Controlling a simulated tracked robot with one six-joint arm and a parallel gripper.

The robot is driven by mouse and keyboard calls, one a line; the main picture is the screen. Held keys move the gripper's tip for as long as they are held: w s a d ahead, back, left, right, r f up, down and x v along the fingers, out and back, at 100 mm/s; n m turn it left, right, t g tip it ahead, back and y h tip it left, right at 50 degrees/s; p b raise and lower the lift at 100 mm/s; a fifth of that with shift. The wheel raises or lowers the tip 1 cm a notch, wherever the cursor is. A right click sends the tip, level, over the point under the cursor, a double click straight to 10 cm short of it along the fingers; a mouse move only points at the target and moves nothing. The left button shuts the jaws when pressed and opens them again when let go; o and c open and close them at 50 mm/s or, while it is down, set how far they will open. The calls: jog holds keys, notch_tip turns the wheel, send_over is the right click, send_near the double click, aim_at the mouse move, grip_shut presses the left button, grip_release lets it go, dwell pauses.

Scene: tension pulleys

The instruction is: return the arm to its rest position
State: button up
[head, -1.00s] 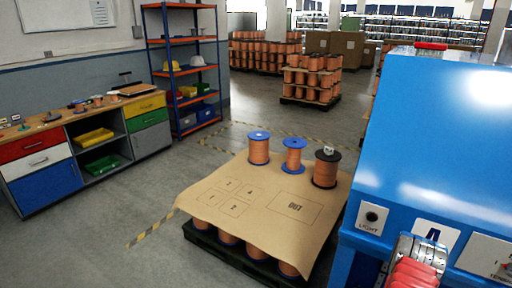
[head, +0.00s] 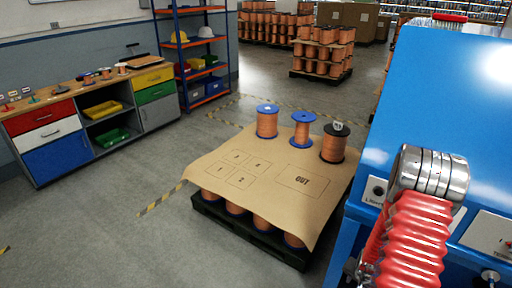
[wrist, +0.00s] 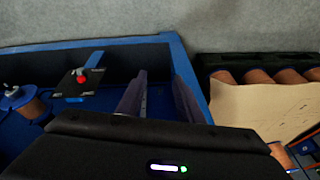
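My arm (head: 420,215), with red ribbed sleeve and silver rings, rises in front of the blue machine at the right of the head view. My gripper is not visible in the head view. In the wrist view, my gripper (wrist: 158,88) shows two dark fingers with a gap between them, and nothing is held in the gap. The fingers hang over the inside of a blue-walled bay (wrist: 188,72). Part of what lies below them is hidden by the gripper body.
The blue machine (head: 440,110) is close beside my arm. A paper-covered pallet (head: 270,180) carries two blue-flanged spools (head: 267,122) (head: 302,130) and a black-flanged spool (head: 334,143). In the wrist view, a red-knobbed panel (wrist: 78,84) and a spool (wrist: 20,103) are left of the fingers.

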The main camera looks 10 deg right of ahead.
jog(key=s+a+r+n+t, duration=0.1)
jog(key=s+a+r+n, duration=0.2)
jog(key=a+r, duration=0.8)
jog(key=s+a+r+n+t+y, duration=0.1)
jog(key=s+a+r+n, duration=0.2)
jog(key=a+r, duration=0.8)
jog(key=s+a+r+n+y, duration=0.1)
jog(key=s+a+r+n, duration=0.2)
jog(key=a+r, duration=0.8)
notch_tip(320, 180, up, 11)
jog(key=n, duration=0.2)
jog(key=shift+s+r+n+t, duration=0.2)
jog(key=shift+n+t, duration=0.2)
